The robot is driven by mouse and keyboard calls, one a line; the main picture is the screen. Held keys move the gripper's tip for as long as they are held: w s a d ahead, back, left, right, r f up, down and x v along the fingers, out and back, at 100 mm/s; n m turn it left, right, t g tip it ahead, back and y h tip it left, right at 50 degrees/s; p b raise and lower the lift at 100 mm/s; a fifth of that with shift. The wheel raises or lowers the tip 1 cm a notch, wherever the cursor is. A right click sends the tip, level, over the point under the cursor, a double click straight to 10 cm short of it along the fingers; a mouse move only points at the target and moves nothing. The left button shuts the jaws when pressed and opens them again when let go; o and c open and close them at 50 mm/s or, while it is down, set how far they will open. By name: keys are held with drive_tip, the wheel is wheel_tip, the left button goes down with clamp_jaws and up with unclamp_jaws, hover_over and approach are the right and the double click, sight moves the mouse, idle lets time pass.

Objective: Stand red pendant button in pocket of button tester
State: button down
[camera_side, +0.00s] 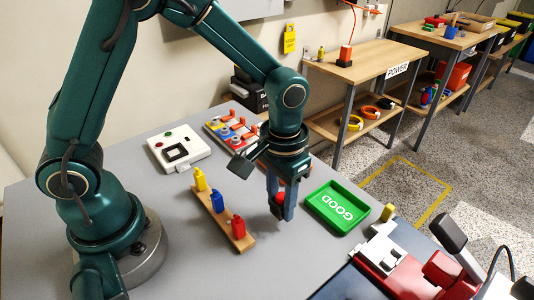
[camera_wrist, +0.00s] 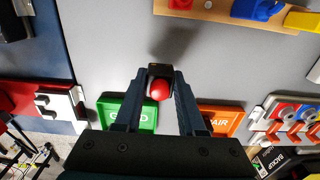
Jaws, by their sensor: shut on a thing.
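My gripper (camera_side: 280,208) is shut on a dark piece with a round red top, the red pendant button (camera_side: 280,197). It hangs over the grey table between the wooden rack and the green tray. In the wrist view the red top (camera_wrist: 159,90) shows between the fingertips (camera_wrist: 160,76), with its dark body behind it. A white box with a black-framed square pocket, seemingly the button tester (camera_side: 180,148), lies at the back left, apart from my gripper. Its pocket looks empty. The wrist view does not show that box.
A wooden rack (camera_side: 217,216) holds yellow, blue and red pieces left of my gripper. A green GOOD tray (camera_side: 338,206) is to the right. An orange tray (camera_wrist: 222,117) and a panel of red levers (camera_side: 226,127) lie behind. A red-and-white device (camera_side: 388,249) stands at front right.

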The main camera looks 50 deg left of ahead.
drive_tip(key=shift+f, duration=1.1)
drive_tip(key=c, duration=0.5)
unclamp_jaws()
drive_tip(key=shift+f, duration=0.1)
